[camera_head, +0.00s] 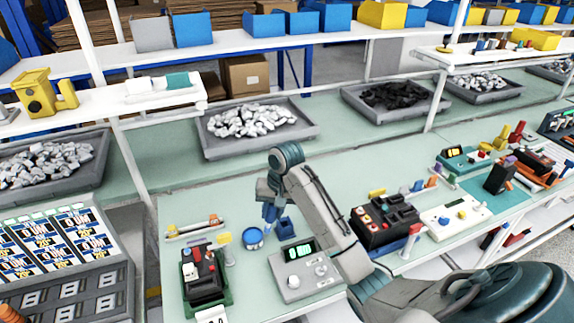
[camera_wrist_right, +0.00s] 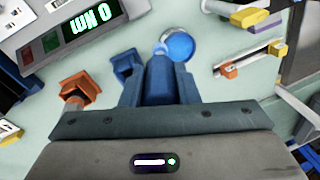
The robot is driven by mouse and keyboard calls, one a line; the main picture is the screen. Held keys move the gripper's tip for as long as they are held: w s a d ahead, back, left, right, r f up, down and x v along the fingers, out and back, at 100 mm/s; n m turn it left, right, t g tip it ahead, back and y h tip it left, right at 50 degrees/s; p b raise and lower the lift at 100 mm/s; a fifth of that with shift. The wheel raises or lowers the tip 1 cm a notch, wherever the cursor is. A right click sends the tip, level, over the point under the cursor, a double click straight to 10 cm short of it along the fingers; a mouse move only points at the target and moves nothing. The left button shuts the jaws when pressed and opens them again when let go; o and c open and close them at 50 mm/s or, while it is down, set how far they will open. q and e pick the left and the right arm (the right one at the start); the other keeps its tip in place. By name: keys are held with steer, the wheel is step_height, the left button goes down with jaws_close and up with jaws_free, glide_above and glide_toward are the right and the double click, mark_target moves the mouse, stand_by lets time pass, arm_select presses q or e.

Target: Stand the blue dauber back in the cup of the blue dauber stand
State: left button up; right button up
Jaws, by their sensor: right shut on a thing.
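My right gripper (camera_head: 269,203) is shut on the blue dauber (camera_wrist_right: 159,75), which points down between its fingers; the dauber also shows small in the head view (camera_head: 269,214). The dauber's pale blue tip shows by the rim of the round blue pot (camera_wrist_right: 180,45); I cannot tell if they touch. The pot stands on the bench, also seen in the head view (camera_head: 253,236). The blue dauber stand (camera_wrist_right: 124,68) is just left of the fingers in the wrist view, and right of the dauber in the head view (camera_head: 285,227). My left gripper is not in view.
A grey torque meter (camera_head: 298,268) stands in front of the stand. An orange stand (camera_wrist_right: 78,84) is beside the blue one in the wrist view. A black breaker unit (camera_head: 203,275) is at left, a rack (camera_head: 195,229) behind it. Another breaker unit (camera_head: 385,220) is at right.

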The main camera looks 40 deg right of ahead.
steer(key=shift+w+d+r+m+g+h+p, duration=0.85)
steer(key=shift+w+d+r+m+p, duration=0.85)
steer(key=shift+d, duration=1.55)
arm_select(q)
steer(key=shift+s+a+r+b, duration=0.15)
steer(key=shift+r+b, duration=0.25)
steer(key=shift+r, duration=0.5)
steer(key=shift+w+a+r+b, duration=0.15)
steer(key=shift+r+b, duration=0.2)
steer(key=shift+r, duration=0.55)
arm_select(e)
steer(key=shift+n, duration=0.4)
steer(key=shift+w+a+f, duration=0.1)
steer(key=shift+f, duration=2.55)
arm_select(q)
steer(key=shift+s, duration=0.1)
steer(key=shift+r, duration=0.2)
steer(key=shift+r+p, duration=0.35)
steer(key=shift+p, duration=0.25)
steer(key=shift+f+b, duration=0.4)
steer(key=shift+b, duration=0.05)
arm_select(e)
steer(key=shift+f, duration=3)
